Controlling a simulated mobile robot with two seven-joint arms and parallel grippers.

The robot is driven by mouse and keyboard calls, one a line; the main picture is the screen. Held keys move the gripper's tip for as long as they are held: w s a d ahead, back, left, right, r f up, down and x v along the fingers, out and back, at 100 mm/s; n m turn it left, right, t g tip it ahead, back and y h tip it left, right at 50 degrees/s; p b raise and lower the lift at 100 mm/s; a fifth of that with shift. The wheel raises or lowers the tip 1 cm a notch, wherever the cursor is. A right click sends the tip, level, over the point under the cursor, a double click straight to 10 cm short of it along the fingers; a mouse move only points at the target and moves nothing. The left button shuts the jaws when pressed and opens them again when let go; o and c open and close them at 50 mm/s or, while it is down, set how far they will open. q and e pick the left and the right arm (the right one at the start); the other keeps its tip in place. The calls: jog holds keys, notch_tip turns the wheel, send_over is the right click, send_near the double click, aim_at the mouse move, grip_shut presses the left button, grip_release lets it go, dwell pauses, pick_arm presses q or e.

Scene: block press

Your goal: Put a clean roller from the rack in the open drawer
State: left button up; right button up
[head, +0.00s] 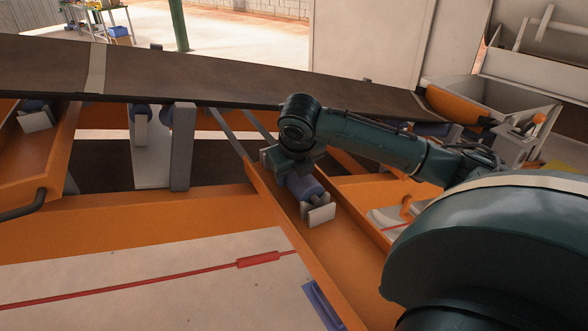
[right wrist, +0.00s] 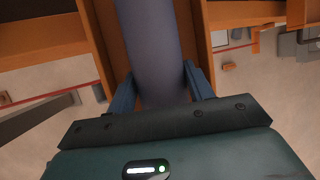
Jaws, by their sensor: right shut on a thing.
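A blue-grey roller (head: 304,187) is in my right gripper (head: 284,163), over a long orange channel (head: 345,255) in the middle of the head view. In the right wrist view the roller (right wrist: 150,45) lies lengthwise between the two blue fingers of my right gripper (right wrist: 160,85), which are shut on it. A pale end block (head: 320,215) shows at the roller's near end. I cannot tell whether the roller touches the channel floor. Another orange tray (head: 38,160) at the left holds a dark blue roller (head: 35,106). My left gripper is not in view.
A dark conveyor belt (head: 200,75) crosses behind the channel, with a grey post (head: 183,147) under it. A white bin (head: 490,95) stands at the right back.

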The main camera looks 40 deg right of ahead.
jog(key=shift+f, duration=0.15)
jog(key=o, duration=1.4)
jog(key=shift+r, duration=0.25)
jog(key=v, duration=1.2)
jog(key=shift+r, duration=0.35)
